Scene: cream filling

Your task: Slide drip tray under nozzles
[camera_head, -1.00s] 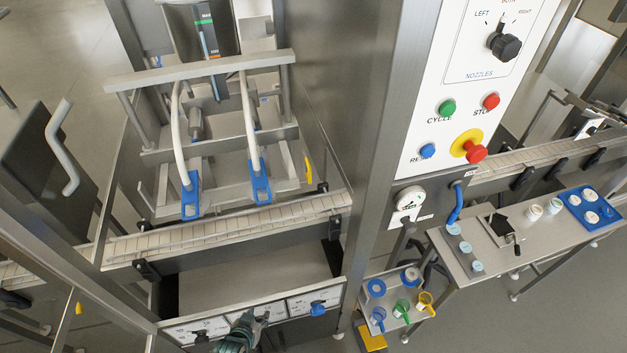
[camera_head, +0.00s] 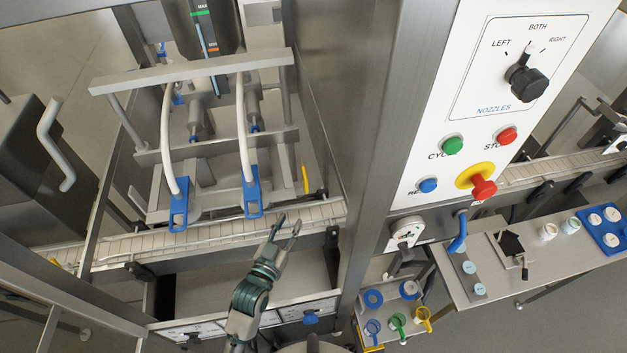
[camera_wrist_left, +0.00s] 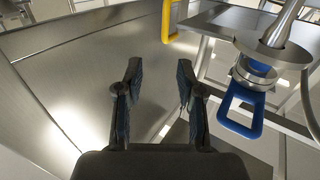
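Two nozzles with blue ends, the left nozzle (camera_head: 179,208) and the right nozzle (camera_head: 252,195), hang from white hoses above the conveyor. One blue nozzle end also shows at the right of the left wrist view (camera_wrist_left: 243,112). A yellow handle (camera_head: 305,180) stands right of the nozzles and shows at the top of the left wrist view (camera_wrist_left: 166,22). It may belong to the drip tray; I cannot make out the tray itself. My left gripper (camera_head: 286,226) is open and empty, near the conveyor's front edge, below the handle and apart from it. My right gripper is out of view.
The conveyor (camera_head: 110,247) runs below the nozzles. A steel wall (camera_head: 325,110) and the control panel (camera_head: 480,120) stand to the right. A crossbar (camera_head: 190,72) spans above the hoses. A side table (camera_head: 480,262) with small parts is at right.

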